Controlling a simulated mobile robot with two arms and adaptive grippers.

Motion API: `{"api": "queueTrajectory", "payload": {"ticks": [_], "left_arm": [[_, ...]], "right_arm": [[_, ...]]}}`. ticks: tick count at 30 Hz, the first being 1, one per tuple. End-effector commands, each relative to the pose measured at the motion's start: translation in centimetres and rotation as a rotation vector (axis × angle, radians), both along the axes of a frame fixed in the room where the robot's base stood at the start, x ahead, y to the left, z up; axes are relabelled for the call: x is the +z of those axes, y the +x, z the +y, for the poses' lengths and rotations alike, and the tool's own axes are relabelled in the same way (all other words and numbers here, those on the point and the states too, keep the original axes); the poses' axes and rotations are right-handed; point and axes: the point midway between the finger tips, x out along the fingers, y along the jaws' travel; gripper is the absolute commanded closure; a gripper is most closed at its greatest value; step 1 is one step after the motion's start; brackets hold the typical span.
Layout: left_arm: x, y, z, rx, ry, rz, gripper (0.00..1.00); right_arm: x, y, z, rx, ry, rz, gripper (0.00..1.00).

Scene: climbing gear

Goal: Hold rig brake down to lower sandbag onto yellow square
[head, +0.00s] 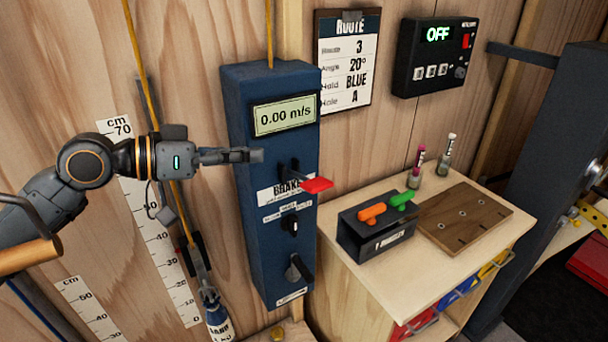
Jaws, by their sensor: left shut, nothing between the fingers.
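The rig is a tall blue box (240,215) on the wooden wall, with a display (284,116) reading 0.00 m/s. Its brake lever has a red tip (317,185) and sticks out to the right beside the BRAKE label. My left gripper (258,156) is shut and empty, in front of the box's left part, left of and slightly above the lever. I cannot tell whether it touches the box. The sandbag (217,318) hangs at the bottom, partly cut off by the frame edge. The yellow square and my right gripper are not in view.
A yellow rope (148,75) runs down behind my left wrist, near a cm scale (160,235). At right, a wooden cabinet top (480,240) holds a black box (375,235) with orange and green handles, a brown board (465,217) and two small bottles.

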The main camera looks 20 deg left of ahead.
Motion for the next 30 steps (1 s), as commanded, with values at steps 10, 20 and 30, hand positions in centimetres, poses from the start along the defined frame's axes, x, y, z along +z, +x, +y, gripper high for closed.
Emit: {"api": "queueTrajectory", "payload": {"ticks": [10, 20, 30], "left_arm": [[0.0, 0.7, -0.8, -0.001, -0.003, 0.002, 1.00], [-1.0, 4.5, -5.3, -0.003, -0.006, 0.003, 1.00], [-4.9, 5.8, -8.0, 0.000, 0.002, 0.006, 1.00]], "right_arm": [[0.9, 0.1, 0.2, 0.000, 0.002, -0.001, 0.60], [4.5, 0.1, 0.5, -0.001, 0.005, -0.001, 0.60], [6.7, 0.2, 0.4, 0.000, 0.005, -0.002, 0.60]]}}
